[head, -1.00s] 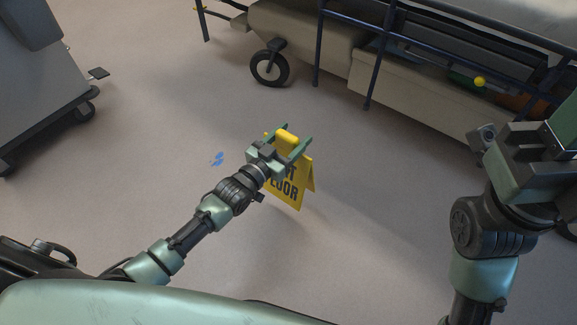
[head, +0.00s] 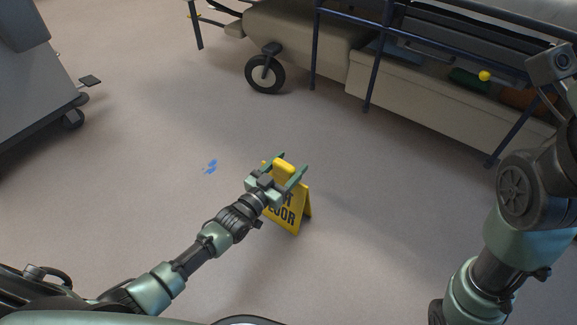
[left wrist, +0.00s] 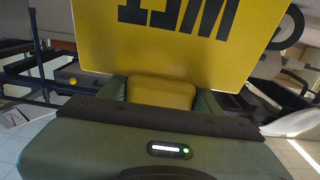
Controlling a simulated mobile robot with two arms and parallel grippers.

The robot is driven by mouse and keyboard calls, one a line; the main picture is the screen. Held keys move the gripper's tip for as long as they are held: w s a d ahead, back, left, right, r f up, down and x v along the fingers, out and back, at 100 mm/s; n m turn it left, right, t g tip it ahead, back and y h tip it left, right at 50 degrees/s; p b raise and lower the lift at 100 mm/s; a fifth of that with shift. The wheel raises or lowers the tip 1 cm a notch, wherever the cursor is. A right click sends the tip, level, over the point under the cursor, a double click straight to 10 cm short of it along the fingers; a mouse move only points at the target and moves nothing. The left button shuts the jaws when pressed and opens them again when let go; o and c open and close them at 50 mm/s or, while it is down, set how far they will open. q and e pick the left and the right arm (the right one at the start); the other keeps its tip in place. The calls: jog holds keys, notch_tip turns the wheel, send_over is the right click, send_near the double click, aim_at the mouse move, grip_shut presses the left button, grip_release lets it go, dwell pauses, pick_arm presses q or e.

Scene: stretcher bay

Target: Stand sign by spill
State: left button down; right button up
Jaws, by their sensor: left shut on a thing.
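The yellow wet-floor sign (head: 289,207) is upright in an A shape in the head view, its printed face partly behind my arm. My left gripper (head: 282,172) is shut on the top of the sign. In the left wrist view the sign (left wrist: 170,45) fills the upper middle, with its yellow top (left wrist: 160,92) between my fingers. I cannot tell whether the sign's feet touch the floor. A small blue spill (head: 210,167) lies on the floor to the left of the sign, apart from it. My right arm is at the right edge; its fingertips are not visible.
A stretcher with a beige base (head: 430,103) and dark blue rails stands along the back right, with a black caster wheel (head: 265,74). A grey wheeled cart (head: 38,95) stands at the left. The floor around the spill is clear.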

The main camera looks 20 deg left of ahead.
pick_arm(q)
jog(key=shift+f, duration=0.15)
jog(key=shift+c, duration=1.9)
grip_release()
jog(key=shift+o, duration=0.3)
